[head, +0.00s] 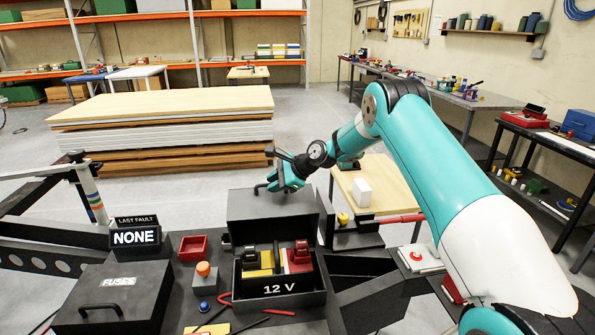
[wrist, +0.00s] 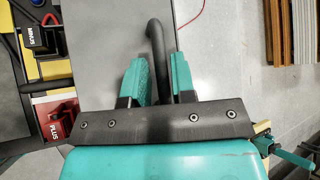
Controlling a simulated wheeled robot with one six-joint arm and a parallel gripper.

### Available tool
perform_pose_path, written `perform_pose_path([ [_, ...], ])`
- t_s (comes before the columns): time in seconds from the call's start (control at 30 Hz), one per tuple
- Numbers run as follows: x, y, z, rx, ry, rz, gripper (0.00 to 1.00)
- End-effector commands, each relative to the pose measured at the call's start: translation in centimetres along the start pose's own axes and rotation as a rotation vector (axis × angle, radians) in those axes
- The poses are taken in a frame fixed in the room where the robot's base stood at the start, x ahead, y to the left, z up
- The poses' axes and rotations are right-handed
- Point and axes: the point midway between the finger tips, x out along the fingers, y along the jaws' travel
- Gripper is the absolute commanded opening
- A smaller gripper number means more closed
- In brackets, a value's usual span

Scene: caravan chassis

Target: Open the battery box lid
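The battery box (head: 281,299) is a black box marked 12 V, and its inside shows. Its black lid (head: 270,213) stands raised at the back of the box. The lid also shows as a grey panel in the wrist view (wrist: 95,60). My gripper (head: 272,183) is at the lid's upper edge. The battery terminals, minus (wrist: 40,38) and plus (wrist: 57,120), show inside the box.
A black fuse box (head: 115,297) and the LAST FAULT display (head: 136,236) stand to the left. A red tray (head: 193,248) and an orange button (head: 203,269) sit beside the battery box. Stacked boards (head: 165,130) lie behind. A wooden table (head: 385,190) is at the right.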

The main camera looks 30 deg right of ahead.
Motion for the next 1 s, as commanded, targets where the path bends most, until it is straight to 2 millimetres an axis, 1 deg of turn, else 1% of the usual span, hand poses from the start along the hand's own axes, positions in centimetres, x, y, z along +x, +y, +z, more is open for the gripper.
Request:
perform_pose_path([
  [0.13, -3.4, 0.0, -0.3, 0.002, 0.003, -0.007, 0.24],
  [0.4, -10.4, 0.1, -0.3, 0.000, 0.003, -0.006, 0.24],
  [0.53, -13.0, 0.1, -0.2, 0.000, 0.003, -0.005, 0.24],
  [0.6, -14.0, 0.1, -0.2, 0.000, 0.002, -0.004, 0.24],
  [0.73, -15.2, 0.0, -0.2, 0.001, 0.001, -0.003, 0.24],
  [1.0, -15.6, 0.0, -0.1, 0.001, 0.001, -0.001, 0.24],
])
